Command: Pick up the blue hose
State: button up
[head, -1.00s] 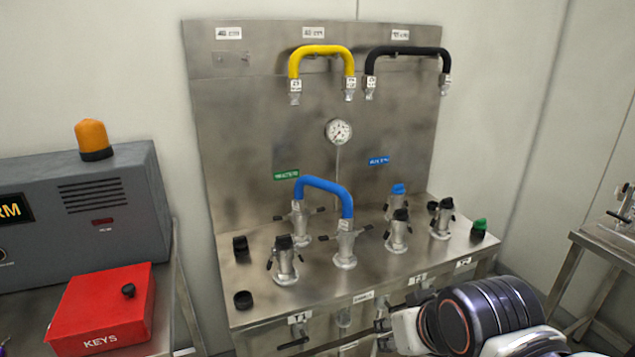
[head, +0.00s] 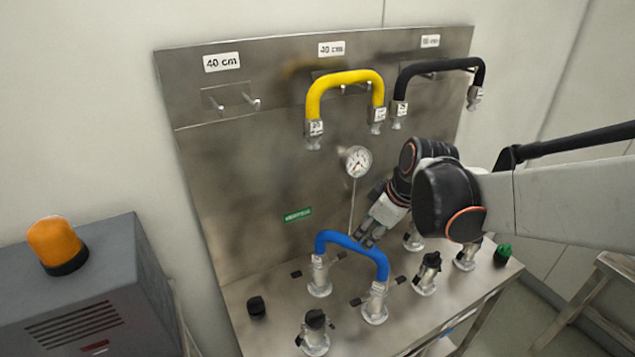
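The blue hose (head: 355,243) is an upright arch in the head view. Its two ends sit on metal fittings, a left one (head: 319,276) and a right one (head: 376,303), standing on the steel bench (head: 270,330). My gripper (head: 366,238) points down and left at the top of the arch, with its fingertips very close to the hose. I cannot tell whether they touch it or how far apart the fingers are. My arm hides part of the back panel and some of the fittings behind.
A yellow hose (head: 345,82) and a black hose (head: 438,67) hang on the steel back panel (head: 240,170), beside empty pegs (head: 232,104). A gauge (head: 357,161) is above the blue hose. Capped fittings (head: 427,272) stand nearby. A grey box (head: 85,290) with an orange lamp (head: 56,243) is left.

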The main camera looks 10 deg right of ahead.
aim_at(350, 243)
jog(key=shift+n, duration=0.5)
jog(key=x, duration=0.2)
jog(key=w+x, duration=0.1)
jog(key=x, duration=0.2)
jog(key=b+x, duration=0.1)
jog(key=x, duration=0.2)
jog(key=shift+w+r, duration=0.1)
jog(key=shift+w, duration=0.15)
jog(key=shift+b+x, duration=0.8)
jog(key=shift+x, duration=2)
jog(key=shift+w+r, duration=0.1)
jog(key=shift+w, duration=0.05)
grip_shut()
